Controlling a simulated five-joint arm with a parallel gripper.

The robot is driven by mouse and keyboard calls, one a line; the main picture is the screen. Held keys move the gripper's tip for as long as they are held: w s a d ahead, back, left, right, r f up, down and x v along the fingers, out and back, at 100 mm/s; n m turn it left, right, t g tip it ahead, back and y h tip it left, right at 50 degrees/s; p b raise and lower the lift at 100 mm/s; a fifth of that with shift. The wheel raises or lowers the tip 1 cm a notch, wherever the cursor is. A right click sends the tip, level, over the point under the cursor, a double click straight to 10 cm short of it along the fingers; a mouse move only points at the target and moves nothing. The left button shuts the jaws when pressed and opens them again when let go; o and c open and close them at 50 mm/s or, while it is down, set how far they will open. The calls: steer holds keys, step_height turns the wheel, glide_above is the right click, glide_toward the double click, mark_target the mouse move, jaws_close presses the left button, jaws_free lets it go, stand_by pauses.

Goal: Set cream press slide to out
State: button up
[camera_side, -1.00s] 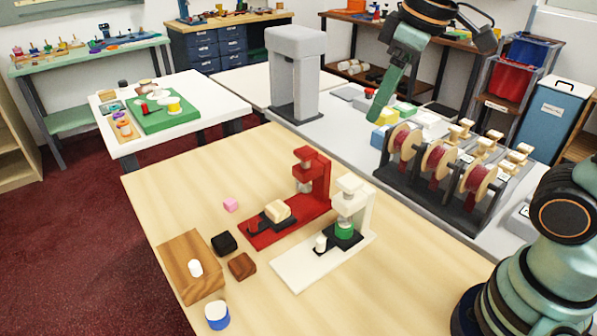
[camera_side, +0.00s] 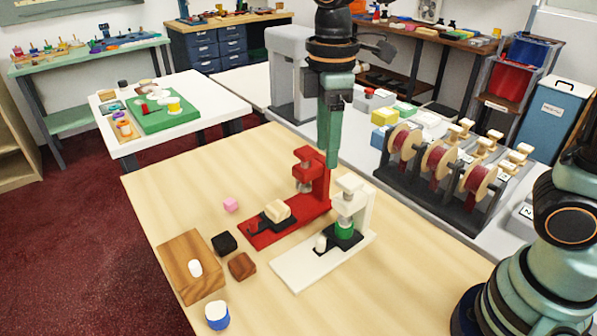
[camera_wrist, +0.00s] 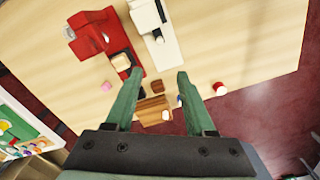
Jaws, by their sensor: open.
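The cream press (camera_side: 302,268) stands on the wooden table, and part of it shows at the top of the wrist view (camera_wrist: 170,52). Its dark slide (camera_side: 350,244) lies on the base and carries a green round piece (camera_side: 344,230) directly under the press head (camera_side: 347,192). A small white knob (camera_side: 320,243) stands at the slide's near left end; it also shows in the wrist view (camera_wrist: 158,37). My gripper (camera_side: 332,163) points down, above and behind the cream press, apart from it. In the wrist view its two fingers (camera_wrist: 158,74) are spread and empty.
A red press (camera_side: 262,236) with a cream block (camera_side: 277,211) on its slide stands close to the left. A wooden block (camera_side: 188,258), dark blocks (camera_side: 224,243) and a blue-white cylinder (camera_side: 217,315) lie in front. A spool rack (camera_side: 432,180) is at right.

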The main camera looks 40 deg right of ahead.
mark_target(321, 240)
step_height(321, 240, down, 21)
steer(key=shift+f, duration=0.15)
stand_by(0.5)
jaws_close()
stand_by(1.3)
